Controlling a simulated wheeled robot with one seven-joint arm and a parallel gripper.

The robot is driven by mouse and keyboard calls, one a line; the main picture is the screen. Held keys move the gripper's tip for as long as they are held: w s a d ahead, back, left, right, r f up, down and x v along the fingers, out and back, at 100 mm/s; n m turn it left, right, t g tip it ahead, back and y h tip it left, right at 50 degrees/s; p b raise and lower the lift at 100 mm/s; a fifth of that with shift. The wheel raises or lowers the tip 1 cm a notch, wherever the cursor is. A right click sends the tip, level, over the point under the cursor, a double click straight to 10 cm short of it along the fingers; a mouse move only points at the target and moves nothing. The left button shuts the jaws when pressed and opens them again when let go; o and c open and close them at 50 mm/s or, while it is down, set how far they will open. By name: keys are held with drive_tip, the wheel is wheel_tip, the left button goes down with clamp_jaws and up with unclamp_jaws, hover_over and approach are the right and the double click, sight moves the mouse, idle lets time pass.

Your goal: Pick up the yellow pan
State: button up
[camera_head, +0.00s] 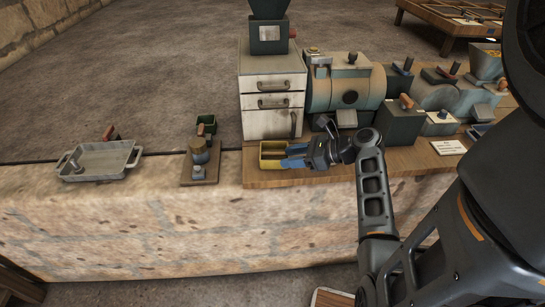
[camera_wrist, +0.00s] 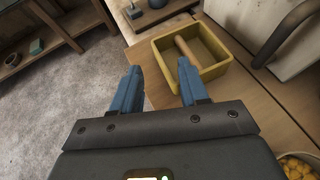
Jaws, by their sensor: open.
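The yellow pan (camera_wrist: 214,72) is a small square open box with a wooden bar-like handle inside it, in the wrist view. It sits on the wooden board near its edge. In the head view the yellow pan (camera_head: 264,164) is at the left end of that board, below the white drawer cabinet. My gripper (camera_wrist: 160,72) is open, with its two blue fingers pointing at the pan's near side. The right finger is close to the pan's near wall; I cannot tell if it touches. In the head view my gripper (camera_head: 286,158) comes in from the right.
The white drawer cabinet (camera_head: 273,103) stands right behind the pan. A grey tray (camera_head: 98,162) and a small device on a wooden base (camera_head: 199,165) stand to the left on the stone ledge. Machinery (camera_head: 345,88) fills the right. A bowl of yellow pieces (camera_wrist: 297,168) is at lower right.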

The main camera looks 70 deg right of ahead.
sight(274, 155)
drive_tip(key=x, duration=0.5)
drive_tip(key=shift+f, duration=0.1)
clamp_jaws()
idle(0.4)
